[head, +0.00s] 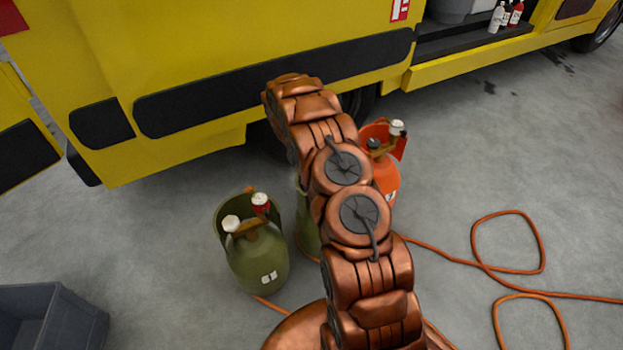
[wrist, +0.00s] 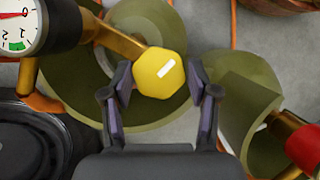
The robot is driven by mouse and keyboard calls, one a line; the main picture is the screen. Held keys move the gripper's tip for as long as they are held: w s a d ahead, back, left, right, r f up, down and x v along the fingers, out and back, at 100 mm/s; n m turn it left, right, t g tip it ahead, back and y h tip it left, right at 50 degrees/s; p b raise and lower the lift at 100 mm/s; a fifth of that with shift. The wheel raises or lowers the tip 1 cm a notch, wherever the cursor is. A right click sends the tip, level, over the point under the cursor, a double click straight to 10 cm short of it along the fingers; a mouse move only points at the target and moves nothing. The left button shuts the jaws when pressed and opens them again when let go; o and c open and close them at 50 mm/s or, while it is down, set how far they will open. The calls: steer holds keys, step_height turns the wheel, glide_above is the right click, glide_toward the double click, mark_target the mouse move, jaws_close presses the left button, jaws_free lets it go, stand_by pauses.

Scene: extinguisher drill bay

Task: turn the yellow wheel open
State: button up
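The yellow wheel (wrist: 158,73) is a faceted knob with a white bar mark. It sits on a brass valve on an olive-green cylinder (wrist: 135,112) in the wrist view. My gripper (wrist: 160,82) has its two fingers on either side of the wheel, slightly apart from it as far as I can see. In the head view the wheel and my gripper are hidden behind my arm. Only part of a green cylinder (head: 306,232) shows beside the arm there.
A green cylinder with white and red tops (head: 258,262) stands left of my arm, an orange cylinder (head: 386,178) right. A pressure gauge (wrist: 16,24) and red knob (wrist: 304,148) flank the wheel. An orange hose (head: 520,272) lies right; a grey crate (head: 62,312) stands left.

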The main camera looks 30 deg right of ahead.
steer(key=o, duration=0.3)
steer(key=shift+w+r, duration=0.1)
steer(key=shift+r, duration=0.05)
steer(key=v, duration=1.1)
steer(key=shift+r, duration=0.4)
